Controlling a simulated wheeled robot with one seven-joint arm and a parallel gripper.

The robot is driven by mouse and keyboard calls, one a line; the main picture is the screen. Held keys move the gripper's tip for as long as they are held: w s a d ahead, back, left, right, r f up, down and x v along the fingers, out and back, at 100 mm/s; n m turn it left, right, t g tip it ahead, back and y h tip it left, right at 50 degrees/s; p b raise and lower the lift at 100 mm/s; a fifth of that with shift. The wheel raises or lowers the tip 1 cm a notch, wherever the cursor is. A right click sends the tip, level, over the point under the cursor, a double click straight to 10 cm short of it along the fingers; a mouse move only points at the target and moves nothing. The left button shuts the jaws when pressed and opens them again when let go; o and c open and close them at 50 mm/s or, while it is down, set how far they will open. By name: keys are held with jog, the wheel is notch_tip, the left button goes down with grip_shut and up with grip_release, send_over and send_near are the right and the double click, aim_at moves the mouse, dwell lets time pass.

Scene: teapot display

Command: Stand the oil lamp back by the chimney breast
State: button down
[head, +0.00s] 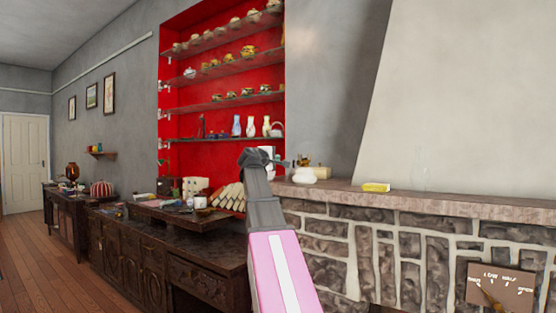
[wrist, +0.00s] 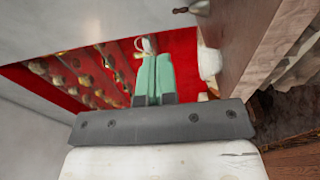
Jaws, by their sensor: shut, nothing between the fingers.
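No object is clearly identifiable as the oil lamp. An amber, lamp-like vessel (head: 72,172) stands on the far-left sideboard in the head view, too small to be sure of. A rounded white vessel (head: 304,175) sits at the left end of the stone mantel shelf (head: 450,207); a white shape by the shelf in the wrist view (wrist: 209,64) may be the same. The pale chimney breast (head: 465,90) rises above the shelf. My gripper (head: 262,158) is raised in front of the red alcove, left of the white vessel. Its green fingers (wrist: 156,58) are together and empty.
A yellow block (head: 376,187) lies on the mantel; bare shelf extends to its right. Glass shelves (head: 235,97) of teapots and vases line the red alcove. A dark cabinet (head: 190,262) at left carries a cluttered raised board (head: 165,216). Wooden floor is open at far left.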

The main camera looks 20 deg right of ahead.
jog(key=shift+w+d, duration=0.7)
jog(key=shift+d, duration=1.15)
jog(key=shift+w+d, duration=0.75)
jog(key=shift+d, duration=1.15)
jog(key=shift+w+d, duration=0.7)
jog(key=shift+d, duration=1.15)
jog(key=s+d, duration=0.3)
jog(key=d, duration=1.5)
jog(key=shift+d, duration=0.25)
jog(key=shift+s, duration=0.15)
jog(key=v, duration=1)
jog(key=shift+s+a, duration=0.25)
jog(key=shift+a, duration=0.05)
